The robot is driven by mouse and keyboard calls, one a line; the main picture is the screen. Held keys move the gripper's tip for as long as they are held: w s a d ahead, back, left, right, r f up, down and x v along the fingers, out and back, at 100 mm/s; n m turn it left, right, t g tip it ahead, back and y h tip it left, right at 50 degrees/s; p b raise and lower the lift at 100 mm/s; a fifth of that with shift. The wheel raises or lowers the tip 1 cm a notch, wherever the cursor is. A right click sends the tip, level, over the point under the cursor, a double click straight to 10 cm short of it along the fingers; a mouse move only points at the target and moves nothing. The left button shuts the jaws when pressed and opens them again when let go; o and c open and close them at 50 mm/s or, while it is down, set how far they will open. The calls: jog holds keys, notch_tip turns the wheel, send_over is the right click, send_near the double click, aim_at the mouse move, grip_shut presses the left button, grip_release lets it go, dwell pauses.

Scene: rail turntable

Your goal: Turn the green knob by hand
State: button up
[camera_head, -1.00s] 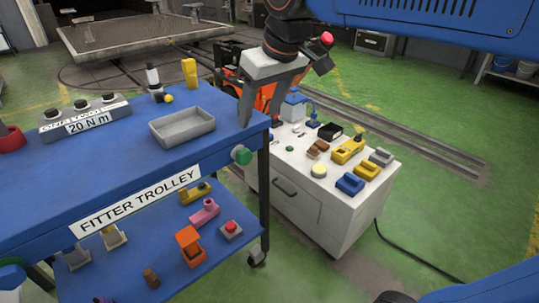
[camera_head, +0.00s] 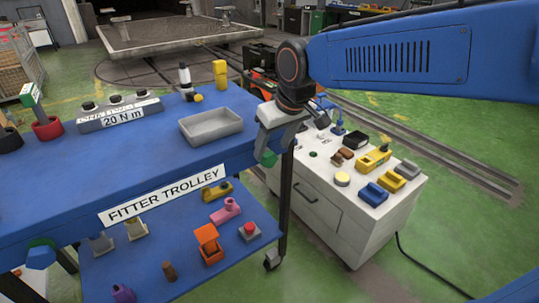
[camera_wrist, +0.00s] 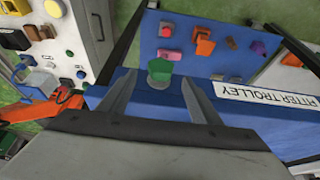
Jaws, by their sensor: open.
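The green knob (camera_head: 267,158) sits on the front edge of the blue fitter trolley (camera_head: 150,170), near its right corner. In the wrist view the knob (camera_wrist: 159,70) shows as a green cap on a paler base. My gripper (camera_head: 262,145) is at that corner, in front of and above the knob. In the wrist view the two grey fingers (camera_wrist: 158,98) are spread apart, with the knob between and just beyond their tips. I cannot tell whether either finger touches it. Part of the knob is hidden by a finger in the head view.
A grey tray (camera_head: 211,125) and a torque block marked 20 N m (camera_head: 118,112) stand on the trolley top. A white cabinet (camera_head: 340,215) with several small items is to the right. The lower shelf (camera_head: 190,250) holds several parts.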

aim_at(270, 154)
jog(key=shift+x, duration=2.35)
jog(key=c, duration=1)
